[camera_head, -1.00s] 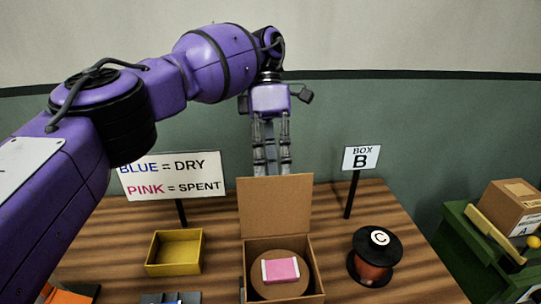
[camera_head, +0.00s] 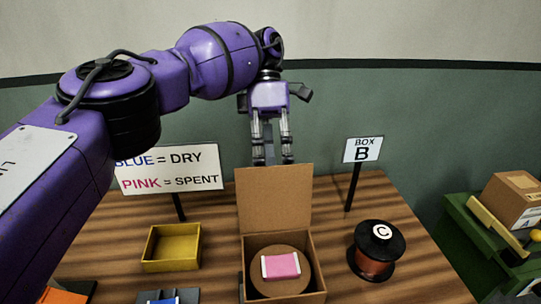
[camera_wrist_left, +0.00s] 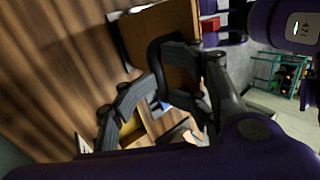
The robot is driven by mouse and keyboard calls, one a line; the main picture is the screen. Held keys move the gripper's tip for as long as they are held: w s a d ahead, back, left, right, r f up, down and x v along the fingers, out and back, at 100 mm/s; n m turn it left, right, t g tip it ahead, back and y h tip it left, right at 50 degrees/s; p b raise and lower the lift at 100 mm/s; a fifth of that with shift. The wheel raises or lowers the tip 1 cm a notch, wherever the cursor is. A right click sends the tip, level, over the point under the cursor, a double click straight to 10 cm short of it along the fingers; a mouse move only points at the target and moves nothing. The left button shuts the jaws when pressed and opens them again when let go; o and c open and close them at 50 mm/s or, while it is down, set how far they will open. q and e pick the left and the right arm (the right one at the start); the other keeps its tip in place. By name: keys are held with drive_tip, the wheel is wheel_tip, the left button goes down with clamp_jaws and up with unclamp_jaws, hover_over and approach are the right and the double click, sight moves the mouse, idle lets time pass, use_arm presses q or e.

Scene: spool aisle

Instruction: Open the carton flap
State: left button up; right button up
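The brown cardboard carton (camera_head: 313,266) stands at the front middle of the table in the head view. Its flap (camera_head: 274,199) stands up at the far side, so the top is open. Inside lies a round brown spool face (camera_head: 300,254) with a pink card (camera_head: 281,266) on it. My left gripper (camera_head: 272,161) is behind the flap's top edge, fingers pointing down and apart, with nothing seen between them. Whether they touch the flap is unclear. The left wrist view shows the gripper's dark fingers (camera_wrist_left: 160,95) near brown cardboard (camera_wrist_left: 165,35). My right gripper is not in view.
A yellow tray (camera_head: 172,264) sits left of the carton and a spool marked C (camera_head: 376,254) right. A BLUE = DRY, PINK = SPENT sign (camera_head: 170,170) and a BOX B sign (camera_head: 362,150) stand behind. A green cart (camera_head: 475,240) bears another carton (camera_head: 512,200).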

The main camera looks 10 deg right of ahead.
use_arm(q)
drive_tip(key=shift+s+f, duration=0.15)
drive_tip(key=shift+f, duration=0.6)
drive_tip(key=shift+r, duration=0.1)
drive_tip(key=shift+r, duration=0.1)
